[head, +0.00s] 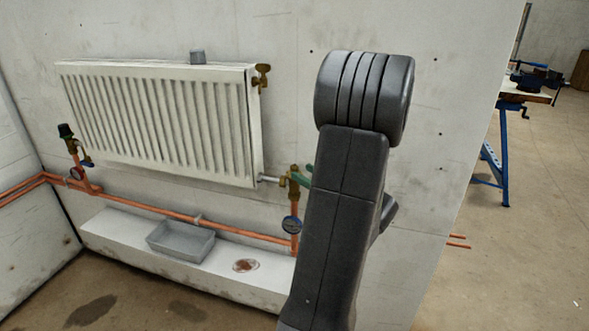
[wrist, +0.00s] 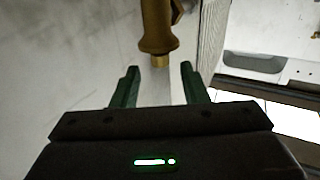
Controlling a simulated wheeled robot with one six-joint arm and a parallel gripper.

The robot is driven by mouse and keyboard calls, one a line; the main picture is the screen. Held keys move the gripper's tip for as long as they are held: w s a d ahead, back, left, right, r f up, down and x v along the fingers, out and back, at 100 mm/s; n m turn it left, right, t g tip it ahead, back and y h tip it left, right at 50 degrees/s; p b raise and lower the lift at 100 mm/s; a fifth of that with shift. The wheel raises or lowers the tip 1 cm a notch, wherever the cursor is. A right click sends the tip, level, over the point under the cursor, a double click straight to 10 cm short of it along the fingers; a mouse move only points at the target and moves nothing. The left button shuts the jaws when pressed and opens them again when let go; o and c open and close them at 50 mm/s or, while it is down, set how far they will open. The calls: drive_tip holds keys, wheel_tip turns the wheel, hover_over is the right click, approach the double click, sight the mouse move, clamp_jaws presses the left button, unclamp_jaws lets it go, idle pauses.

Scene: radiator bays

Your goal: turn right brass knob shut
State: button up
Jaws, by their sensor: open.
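The right brass knob and valve (head: 294,182) sit at the lower right corner of the white radiator (head: 160,120), above a round gauge. In the wrist view a brass stem with a narrower tip (wrist: 157,32) points toward my gripper (wrist: 160,70). My gripper is open, its two green fingers apart with nothing between them. The brass tip lies just ahead of the fingertips, roughly centred. In the head view a green fingertip shows close beside the valve; my dark arm hides the rest of the gripper. Contact cannot be told.
Another brass fitting (head: 263,76) is at the radiator's top right. A copper pipe (head: 150,208) runs below the radiator. A grey tray (head: 181,241) sits on the white ledge (head: 115,228). A workbench (head: 525,95) stands far right.

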sight(297, 170)
drive_tip(key=shift+x, duration=2.5)
drive_tip(key=shift+c, duration=0.2)
clamp_jaws()
drive_tip(key=shift+f+m+t+h+b, duration=0.1)
drive_tip(key=shift+m+t+h+b, duration=0.2)
drive_tip(key=shift+h+b, duration=0.15)
